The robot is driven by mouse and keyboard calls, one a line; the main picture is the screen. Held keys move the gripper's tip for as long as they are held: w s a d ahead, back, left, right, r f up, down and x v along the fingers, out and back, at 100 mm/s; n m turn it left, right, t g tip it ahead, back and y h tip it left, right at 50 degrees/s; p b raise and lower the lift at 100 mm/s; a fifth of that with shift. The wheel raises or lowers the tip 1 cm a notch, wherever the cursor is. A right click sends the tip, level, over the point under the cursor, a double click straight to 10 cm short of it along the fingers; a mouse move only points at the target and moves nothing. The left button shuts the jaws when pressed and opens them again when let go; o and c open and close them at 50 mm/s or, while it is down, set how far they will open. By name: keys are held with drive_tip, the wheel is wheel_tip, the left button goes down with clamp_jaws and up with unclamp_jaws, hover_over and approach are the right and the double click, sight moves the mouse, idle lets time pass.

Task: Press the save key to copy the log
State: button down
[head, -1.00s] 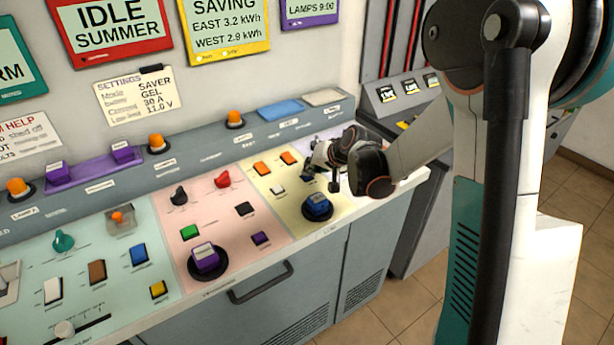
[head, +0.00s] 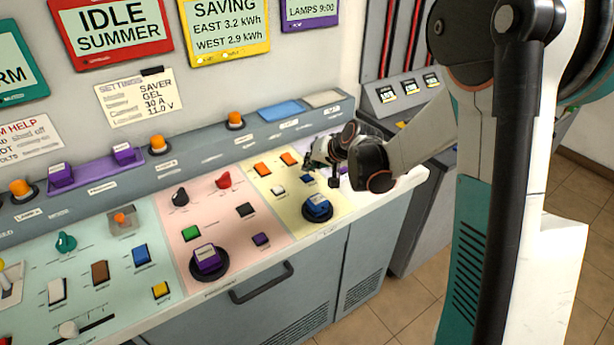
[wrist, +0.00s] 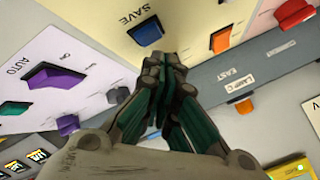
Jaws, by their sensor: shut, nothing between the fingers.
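The save key is a blue rocker key (wrist: 146,33) beside the printed word SAVE on the cream panel in the wrist view. In the head view a small blue key (head: 307,179) on the yellow panel, just below my gripper's fingers, looks like the same one. My gripper (wrist: 165,62) is shut and empty. In the wrist view its fingertips lie just below the save key in the picture; I cannot tell how large the gap is. In the head view my gripper (head: 312,163) hangs over the right part of the console, partly hiding the panel behind it.
An orange key (wrist: 221,38) sits beside the save key, and a purple AUTO/ON switch (wrist: 54,79) lies on the white panel. A large blue knob (head: 317,207) stands nearby on the yellow panel. The yellow sign (head: 226,30) reads SAVING, EAST 3.2 kWh, WEST 2.9 kWh.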

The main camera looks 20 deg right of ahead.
sight(310, 177)
drive_tip(key=shift+r+p, duration=1.45)
drive_tip(key=shift+r, duration=0.95)
drive_tip(key=s+a+r+n+h, duration=0.1)
drive_tip(key=s+r, duration=0.4)
drive_tip(key=s, duration=0.4)
drive_tip(key=s+a+r+n+h, duration=0.1)
drive_tip(key=s+r, duration=0.4)
drive_tip(key=s, duration=0.3)
drive_tip(key=s+d+n+g+h, duration=0.1)
drive_tip(key=s+n, duration=0.1)
drive_tip(key=s, duration=1.5)
drive_tip(key=shift+h, duration=0.4)
